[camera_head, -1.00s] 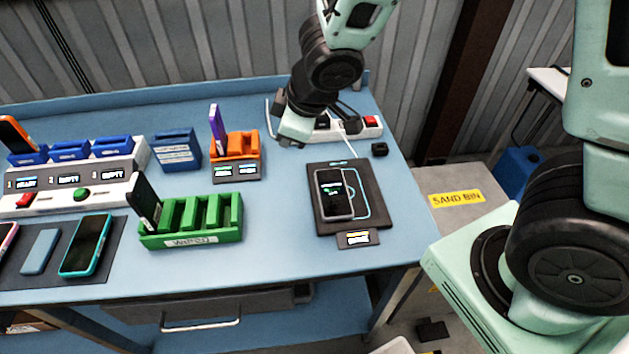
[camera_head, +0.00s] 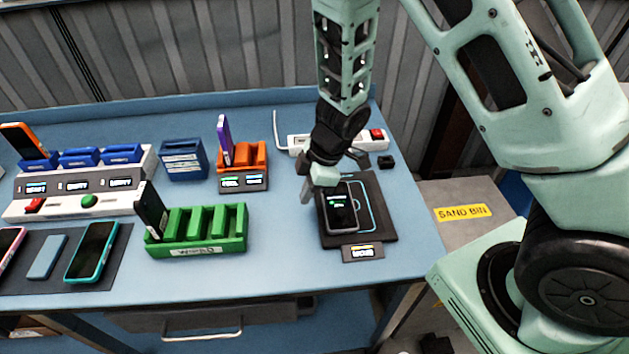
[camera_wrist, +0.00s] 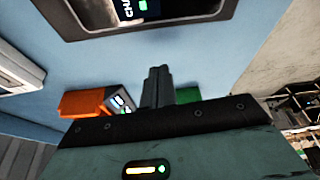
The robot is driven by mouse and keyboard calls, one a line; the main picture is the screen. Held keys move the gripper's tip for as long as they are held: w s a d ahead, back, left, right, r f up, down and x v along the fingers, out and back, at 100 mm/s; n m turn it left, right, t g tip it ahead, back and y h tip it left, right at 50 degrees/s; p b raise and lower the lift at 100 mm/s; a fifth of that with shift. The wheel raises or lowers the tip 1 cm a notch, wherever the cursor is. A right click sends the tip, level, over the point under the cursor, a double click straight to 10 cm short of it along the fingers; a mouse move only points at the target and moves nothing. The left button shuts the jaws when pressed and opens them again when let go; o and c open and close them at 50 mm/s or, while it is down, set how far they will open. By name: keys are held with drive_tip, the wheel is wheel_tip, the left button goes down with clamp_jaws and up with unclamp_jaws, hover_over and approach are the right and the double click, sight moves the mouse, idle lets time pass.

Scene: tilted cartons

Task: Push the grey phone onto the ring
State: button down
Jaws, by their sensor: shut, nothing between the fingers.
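The grey phone (camera_head: 341,213) lies screen up on the left part of a dark charging pad (camera_head: 380,232). Its screen is lit with small text. The cyan ring outline (camera_head: 366,205) on the pad shows at the phone's right, partly covered by the phone.
A small display (camera_head: 362,253) sits at the pad's front. A power strip (camera_head: 300,143) and a small black block (camera_head: 386,162) lie behind. A green rack (camera_head: 200,245) and an orange rack (camera_head: 250,157) stand left. Bare table lies between green rack and pad.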

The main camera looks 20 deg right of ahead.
sight(332, 203)
drive_tip(key=x, duration=0.3)
drive_tip(key=shift+f, duration=0.3)
drive_tip(key=d, duration=0.3)
drive_tip(key=shift+s+r, duration=0.3)
drive_tip(key=shift+s+d, duration=0.1)
drive_tip(key=shift+d, duration=0.4)
drive_tip(key=shift+s+d+p, duration=0.2)
drive_tip(key=shift+d+p, duration=0.05)
drive_tip(key=shift+d, duration=0.65)
drive_tip(key=shift+s+d+p, duration=0.2)
drive_tip(key=shift+d+p, duration=0.05)
drive_tip(key=shift+d, duration=0.7)
